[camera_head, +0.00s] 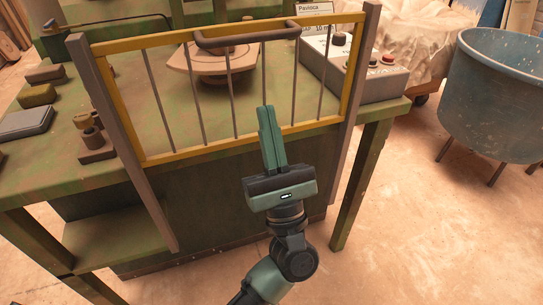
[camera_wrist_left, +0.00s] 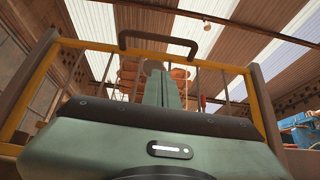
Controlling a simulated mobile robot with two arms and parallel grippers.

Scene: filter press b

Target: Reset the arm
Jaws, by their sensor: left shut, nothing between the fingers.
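My left gripper (camera_head: 268,110) is green and black and points upward in front of the press guard. Its two fingers are together, with nothing between them. In the left wrist view the closed fingers (camera_wrist_left: 161,76) stand upright in front of the guard's bars. The guard (camera_head: 245,142) has a yellow frame with thin upright bars between two brown posts. Its dark handle (camera_head: 247,37) runs along the top bar, above and apart from my fingertips. My right gripper is not in view.
The green worn table (camera_head: 40,165) carries a round brown part (camera_head: 213,62) behind the guard. A control box (camera_head: 362,80) with buttons stands on its right. Small blocks and a grey tray (camera_head: 26,123) lie left. A blue tub (camera_head: 495,95) stands far right; the floor between is clear.

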